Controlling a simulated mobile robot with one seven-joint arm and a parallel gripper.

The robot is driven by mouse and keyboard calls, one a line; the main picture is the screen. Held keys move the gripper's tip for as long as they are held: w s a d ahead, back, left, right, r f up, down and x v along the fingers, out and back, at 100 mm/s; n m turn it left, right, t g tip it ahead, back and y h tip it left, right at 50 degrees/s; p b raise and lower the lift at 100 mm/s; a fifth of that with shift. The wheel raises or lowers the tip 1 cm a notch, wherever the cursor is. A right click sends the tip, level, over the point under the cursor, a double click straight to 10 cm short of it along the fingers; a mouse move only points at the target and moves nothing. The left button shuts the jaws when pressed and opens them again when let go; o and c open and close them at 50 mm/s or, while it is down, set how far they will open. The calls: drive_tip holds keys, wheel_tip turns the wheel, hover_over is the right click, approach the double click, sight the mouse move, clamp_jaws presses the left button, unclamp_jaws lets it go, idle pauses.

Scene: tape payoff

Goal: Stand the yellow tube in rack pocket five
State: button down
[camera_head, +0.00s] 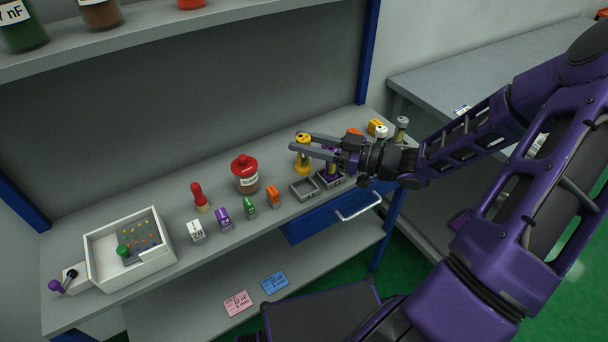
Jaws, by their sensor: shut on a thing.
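The yellow tube (303,167) is upright at the back of the bench, with a yellow cap on top and yellow at its lower end. My gripper (300,143) reaches in from the right and is shut on the tube near its top. I cannot tell whether the tube's foot touches the bench. Small grey square pockets (304,189) stand just in front of it. Pocket numbers cannot be read, and my arm hides the area further right.
A red-lidded jar (246,178), a red bottle (200,198) and small coloured blocks (249,207) stand left of the pockets. A white box with pegs (130,252) is at far left. A grey-white tube (402,129) stands beyond my wrist. A blue drawer (335,214) is below.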

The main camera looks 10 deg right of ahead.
sight(310, 167)
drive_tip(key=shift+f+b, duration=0.65)
drive_tip(key=shift+f, duration=2.8)
drive_tip(key=shift+f, duration=0.2)
drive_tip(key=c, duration=0.5)
unclamp_jaws()
drive_tip(key=shift+r, duration=0.1)
drive_tip(key=shift+s+d+r, duration=0.1)
drive_tip(key=shift+r, duration=0.05)
drive_tip(key=p+v, duration=0.1)
drive_tip(key=v, duration=1)
drive_tip(key=shift+s+d, duration=0.25)
drive_tip(key=shift+s, duration=0.05)
